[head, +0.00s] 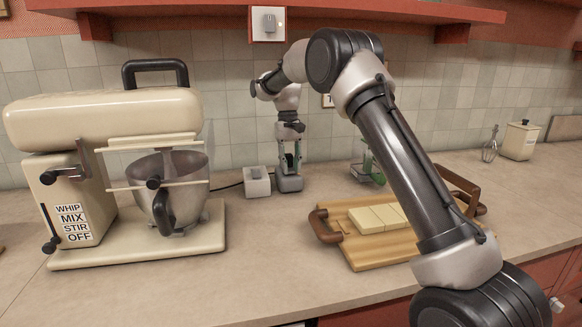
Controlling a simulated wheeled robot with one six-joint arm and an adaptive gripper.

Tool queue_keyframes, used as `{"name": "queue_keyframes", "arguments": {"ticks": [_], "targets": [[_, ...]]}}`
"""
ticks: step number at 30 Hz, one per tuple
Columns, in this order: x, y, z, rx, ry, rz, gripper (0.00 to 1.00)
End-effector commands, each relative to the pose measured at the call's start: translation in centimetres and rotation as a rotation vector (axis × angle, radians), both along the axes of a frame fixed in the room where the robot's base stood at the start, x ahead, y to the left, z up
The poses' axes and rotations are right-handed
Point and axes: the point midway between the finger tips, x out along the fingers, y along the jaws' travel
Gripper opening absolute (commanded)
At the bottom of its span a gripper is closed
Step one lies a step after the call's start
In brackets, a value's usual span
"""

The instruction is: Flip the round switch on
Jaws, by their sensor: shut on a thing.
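My gripper (290,160) points straight down at the back of the counter, left of the picture's middle. It is shut on the upper part of a small grey round-edged piece (289,184) standing on the counter; its fingers hide most of that part. Just left of it, apart from my fingers, stands a small pale box (257,182) with a dark cable. A wall plate with a grey switch (269,22) is up by the red shelf. I cannot tell for sure which of these is the round switch, or whether it is on.
A cream stand mixer (105,120) with a steel bowl (180,180) fills the left. A wooden tray (365,255) with pale blocks (375,219) lies below my arm. A green-and-white item (372,168) stands behind my arm. A whisk (490,150) and canister (519,140) are far right.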

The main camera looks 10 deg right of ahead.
Motion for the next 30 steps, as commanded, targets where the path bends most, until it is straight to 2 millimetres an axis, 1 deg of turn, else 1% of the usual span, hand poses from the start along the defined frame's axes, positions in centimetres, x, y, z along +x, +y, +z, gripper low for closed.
{"name": "queue_keyframes", "arguments": {"ticks": [5,14,15,17,18,26,30], "targets": [[0.2,0.0,0.0,0.001,0.064,0.0,0.01],[0.2,0.0,0.1,0.001,0.068,0.0,0.01],[0.2,0.0,0.1,0.001,0.068,0.0,0.32],[0.2,0.0,0.1,0.001,0.068,0.0,0.43],[0.2,0.0,0.1,0.0,0.067,0.0,0.46],[0.2,0.0,0.1,0.0,0.067,0.001,0.46],[0.6,0.0,1.0,0.001,0.065,0.001,0.46]]}}
